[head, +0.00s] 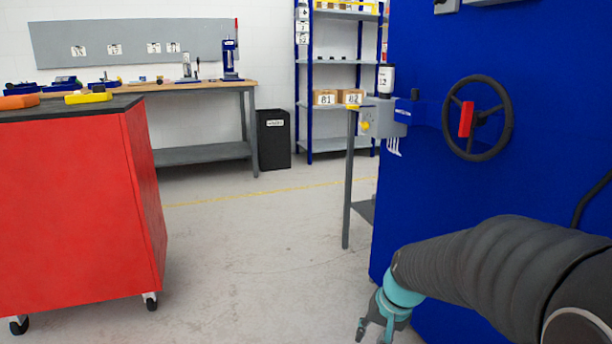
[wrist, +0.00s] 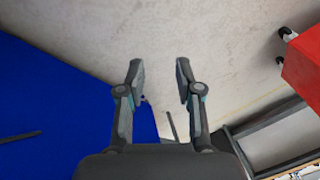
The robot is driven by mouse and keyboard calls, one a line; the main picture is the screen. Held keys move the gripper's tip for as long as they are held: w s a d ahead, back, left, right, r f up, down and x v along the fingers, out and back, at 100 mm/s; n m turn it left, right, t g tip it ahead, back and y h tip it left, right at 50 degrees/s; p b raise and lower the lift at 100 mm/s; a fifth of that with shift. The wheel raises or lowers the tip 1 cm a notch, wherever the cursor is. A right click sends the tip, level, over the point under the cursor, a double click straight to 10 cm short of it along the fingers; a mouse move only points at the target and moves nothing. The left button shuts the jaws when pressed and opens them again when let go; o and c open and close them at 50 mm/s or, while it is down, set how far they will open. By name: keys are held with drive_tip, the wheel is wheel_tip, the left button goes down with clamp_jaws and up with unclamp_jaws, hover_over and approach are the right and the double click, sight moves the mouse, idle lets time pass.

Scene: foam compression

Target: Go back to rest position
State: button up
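My gripper (head: 374,328) is at the bottom of the head view, low in front of the blue machine (head: 432,215), at the end of my dark sleeved arm. In the wrist view my gripper (wrist: 161,82) has its two fingers apart, with nothing between them but the pale floor (wrist: 165,30). It holds nothing and touches nothing that I can see. The blue machine also fills the left of the wrist view (wrist: 60,110).
A red wheeled cabinet (head: 75,210) stands at left. A workbench (head: 200,88), a black bin (head: 273,138) and a shelf (head: 335,107) are at the back. A black handwheel (head: 478,80) juts from the blue machine. The floor between cabinet and machine is clear.

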drive_tip(key=s+d+r+n+t+h+p, duration=0.2)
drive_tip(key=s+r+n+t+p, duration=0.1)
drive_tip(key=s+r, duration=1.2)
drive_tip(key=s+p, duration=0.1)
drive_tip(key=s, duration=0.2)
drive_tip(key=shift+s+r+p, duration=0.25)
drive_tip(key=shift+p, duration=0.1)
idle(0.4)
